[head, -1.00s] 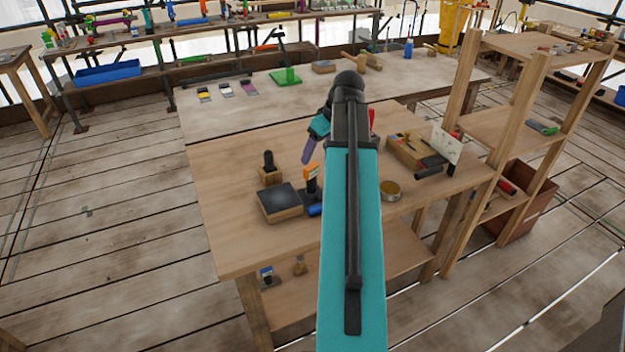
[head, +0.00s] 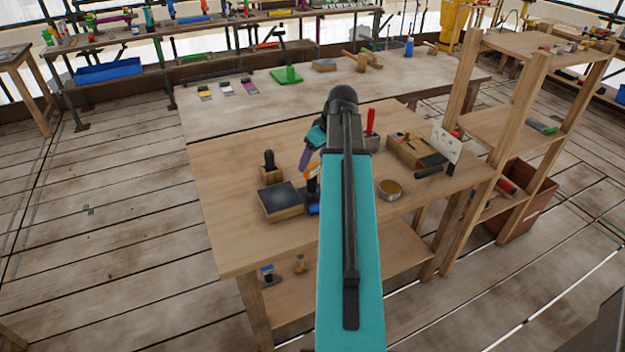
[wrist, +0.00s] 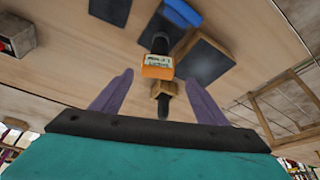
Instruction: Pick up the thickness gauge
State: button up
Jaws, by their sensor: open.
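An upright tool with an orange head (head: 312,171), a black stem and a blue part low down stands on the workbench; I take it to be the thickness gauge. In the wrist view its orange head with a white label (wrist: 158,66) appears between my fingertips. My gripper (wrist: 159,77) is open, with one purple finger on each side of that head in the picture. I cannot tell whether either finger touches it. In the head view my gripper (head: 306,159) is just above and behind the orange head, and my arm partly covers the tool.
A dark pad on a wooden block (head: 280,202) stands close left of the tool. A wooden block with a black knob (head: 269,168) is behind it. A round tin (head: 389,190), a red-handled tool (head: 370,124) and a wooden box (head: 415,150) are to the right. The bench's left front is clear.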

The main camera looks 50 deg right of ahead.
aim_at(312, 165)
jog(key=shift+d+p+x, duration=0.15)
jog(key=shift+p+x, duration=0.2)
jog(key=shift+x, duration=0.35)
jog(key=shift+d+p+x, duration=0.1)
jog(key=shift+p+x, duration=0.25)
jog(key=shift+x, duration=1.45)
jog(key=shift+s, duration=0.25)
jog(key=c, duration=1.4)
jog(key=shift+o, duration=0.2)
jog(key=shift+r, duration=0.15)
